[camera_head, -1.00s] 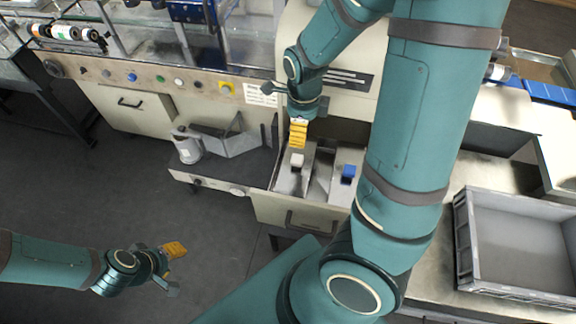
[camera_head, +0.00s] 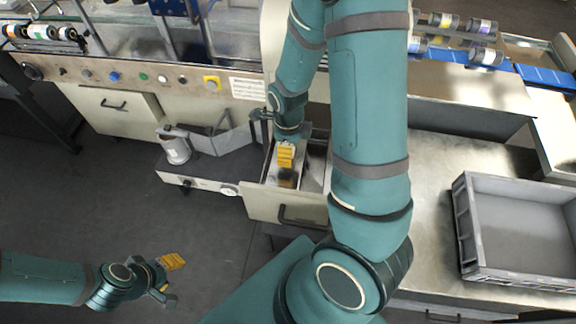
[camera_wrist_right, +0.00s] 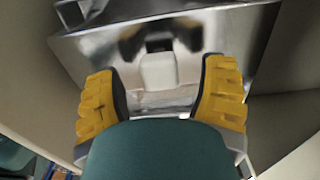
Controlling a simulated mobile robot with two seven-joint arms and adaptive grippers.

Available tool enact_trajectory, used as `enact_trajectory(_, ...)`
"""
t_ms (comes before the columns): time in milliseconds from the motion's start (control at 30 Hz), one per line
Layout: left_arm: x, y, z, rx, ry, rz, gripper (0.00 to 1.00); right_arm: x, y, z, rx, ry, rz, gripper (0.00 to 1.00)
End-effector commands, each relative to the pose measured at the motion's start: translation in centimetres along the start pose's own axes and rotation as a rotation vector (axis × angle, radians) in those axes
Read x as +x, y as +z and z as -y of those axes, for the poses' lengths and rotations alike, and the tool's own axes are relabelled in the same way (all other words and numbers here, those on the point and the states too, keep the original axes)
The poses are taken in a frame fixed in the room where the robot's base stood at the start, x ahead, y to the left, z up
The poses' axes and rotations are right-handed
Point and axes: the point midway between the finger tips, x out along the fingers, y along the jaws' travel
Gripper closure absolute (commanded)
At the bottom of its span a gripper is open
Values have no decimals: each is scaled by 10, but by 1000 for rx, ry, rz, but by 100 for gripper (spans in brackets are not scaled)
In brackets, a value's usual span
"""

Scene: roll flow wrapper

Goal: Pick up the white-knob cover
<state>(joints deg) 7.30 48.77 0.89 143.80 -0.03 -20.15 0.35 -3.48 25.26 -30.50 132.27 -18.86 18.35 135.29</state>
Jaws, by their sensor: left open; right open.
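The white-knob cover (camera_wrist_right: 222,32) is a shiny metal piece with a pale, squarish white knob (camera_wrist_right: 158,72). In the right wrist view the knob lies between the two yellow fingers of my open right gripper (camera_wrist_right: 162,80), with a gap on each side. In the head view my right gripper (camera_head: 287,160) points down into the open drawer (camera_head: 262,203) and hides the knob. My left gripper (camera_head: 170,278) is open and empty above the floor at lower left.
A pulled-out shelf (camera_head: 208,180) with a white cylindrical part (camera_head: 175,146) is left of the drawer. A grey crate (camera_head: 520,232) stands on the metal counter at right. My right arm covers the drawer's right side.

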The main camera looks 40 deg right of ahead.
Motion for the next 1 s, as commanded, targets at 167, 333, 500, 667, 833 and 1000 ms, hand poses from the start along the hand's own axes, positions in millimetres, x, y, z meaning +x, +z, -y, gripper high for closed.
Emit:
enact_trajectory(167, 3, 2, 1, 1, 0, 4, 57, 10, 0, 0, -1, -1, 1, 29)
enact_trajectory(333, 2, 2, 1, 1, 0, 4, 57, 9, 0, 0, -1, -1, 1, 29)
enact_trajectory(500, 2, 1, 1, 1, 0, 3, 57, 9, 0, 0, -1, -1, 1, 80)
enact_trajectory(667, 2, 1, 1, 1, 0, 3, 57, 9, 0, 0, -1, -1, 1, 100)
enact_trajectory(833, 3, 1, 1, 1, 0, 3, 57, 9, 0, 0, -1, -1, 2, 100)
enact_trajectory(1000, 2, 1, 1, 1, 0, 3, 57, 9, 0, 0, -1, -1, 1, 100)
